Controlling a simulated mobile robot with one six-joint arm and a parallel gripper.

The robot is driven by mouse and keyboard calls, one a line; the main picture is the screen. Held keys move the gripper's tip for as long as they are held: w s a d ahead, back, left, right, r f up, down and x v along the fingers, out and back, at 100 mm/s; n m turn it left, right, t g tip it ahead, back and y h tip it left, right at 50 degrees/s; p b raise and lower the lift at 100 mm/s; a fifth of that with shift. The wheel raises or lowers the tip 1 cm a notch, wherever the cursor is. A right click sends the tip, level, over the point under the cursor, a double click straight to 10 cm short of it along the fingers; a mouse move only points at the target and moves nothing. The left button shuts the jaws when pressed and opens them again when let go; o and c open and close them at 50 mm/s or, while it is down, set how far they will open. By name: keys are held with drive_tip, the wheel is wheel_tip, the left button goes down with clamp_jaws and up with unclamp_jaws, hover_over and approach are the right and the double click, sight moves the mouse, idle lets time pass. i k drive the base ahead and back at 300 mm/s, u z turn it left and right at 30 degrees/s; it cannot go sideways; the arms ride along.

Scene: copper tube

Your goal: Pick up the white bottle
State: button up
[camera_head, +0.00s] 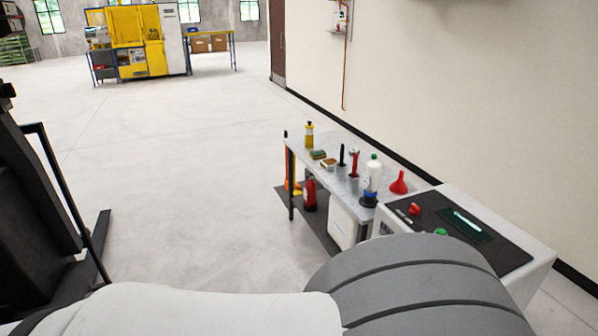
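A white bottle (373,177) with a green cap stands upright on a grey table (335,155), near the table's right end. Its lower part is close to a blue and black round thing (369,199); I cannot tell whether they touch. My own arm, white and grey, fills the bottom of the view and lies in front of the bottle's area without covering the bottle. My gripper is not in view.
A red funnel (399,183) stands right of the bottle, and a container with a red-handled tool (354,165) left. A yellow bottle (309,135) stands farther back. A white cabinet (530,252) with a black mat adjoins the table; a wall runs behind. Open floor (190,190) lies left.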

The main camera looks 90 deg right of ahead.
sight(371, 178)
drive_tip(key=z, duration=0.6)
drive_tip(key=k, duration=0.1)
drive_tip(key=z, duration=3.15)
drive_tip(key=k, duration=0.6)
drive_tip(key=u, duration=0.2)
drive_tip(key=i, duration=0.55)
drive_tip(key=z, duration=0.1)
